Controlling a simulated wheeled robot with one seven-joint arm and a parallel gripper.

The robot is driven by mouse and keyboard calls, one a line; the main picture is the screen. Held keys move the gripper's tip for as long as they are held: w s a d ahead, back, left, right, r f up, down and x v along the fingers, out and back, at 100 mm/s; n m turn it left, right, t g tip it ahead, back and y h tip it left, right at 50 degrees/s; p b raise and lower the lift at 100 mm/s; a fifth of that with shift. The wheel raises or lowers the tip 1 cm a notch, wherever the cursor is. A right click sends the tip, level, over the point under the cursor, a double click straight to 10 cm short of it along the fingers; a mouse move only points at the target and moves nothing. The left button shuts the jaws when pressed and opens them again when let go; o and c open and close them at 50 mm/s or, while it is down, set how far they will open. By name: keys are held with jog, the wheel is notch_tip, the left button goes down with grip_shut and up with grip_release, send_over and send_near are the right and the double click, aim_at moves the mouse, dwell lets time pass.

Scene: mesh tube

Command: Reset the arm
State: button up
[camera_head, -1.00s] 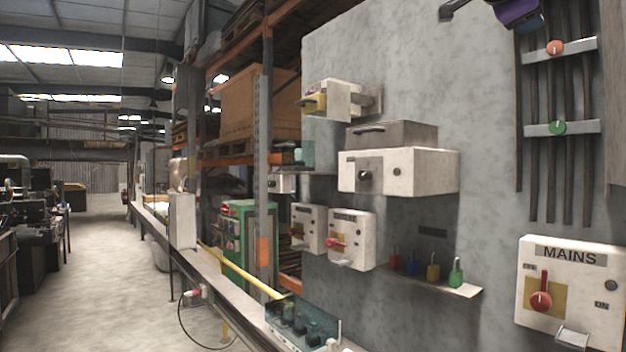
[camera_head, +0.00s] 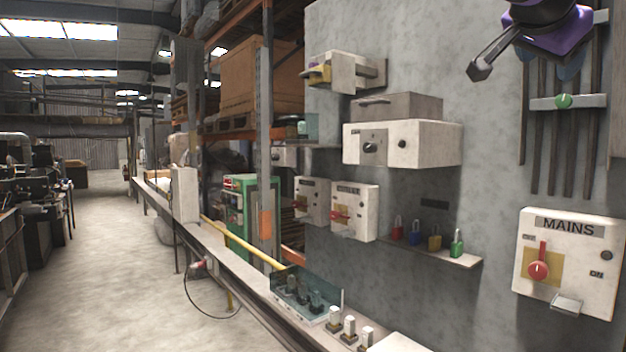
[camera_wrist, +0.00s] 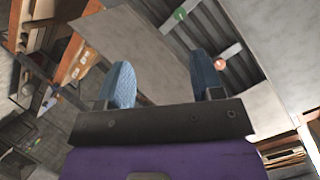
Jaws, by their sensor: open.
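My gripper (camera_wrist: 163,85) shows in the wrist view with its two blue fingertips apart and nothing between them. In the head view part of my purple and black arm end is at the top right, in front of the grey wall panel. A blue fingertip (camera_head: 571,66) shows just below it. The gripper is raised, apart from the panel, above the white MAINS switch box (camera_head: 590,282) with its red rotary handle.
The grey panel (camera_head: 490,130) carries white switch boxes (camera_head: 420,148) and a shelf with several coloured padlocks (camera_head: 434,238). A bench (camera_head: 240,275) runs along the left with a clear tray (camera_head: 300,300). The floor aisle (camera_head: 110,270) is clear.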

jog(key=s+a+f+n+g+y, duration=0.1)
jog(key=s+f+n+y, duration=0.2)
jog(key=f, duration=0.8)
jog(key=s+a+f+n+g+y, duration=0.2)
jog(key=s+f+n+y, duration=0.1)
jog(key=s+f+n, duration=0.5)
jog(key=s+a+f+n+g+y, duration=0.1)
jog(key=s+f+n+y, duration=0.2)
jog(key=f, duration=1.1)
jog(key=s+n, duration=0.2)
jog(key=shift+s+a+f+n+y, duration=0.25)
jog(key=shift+s+a+n+y, duration=0.05)
jog(key=shift+s+a, duration=0.05)
jog(key=shift+w+r, duration=0.1)
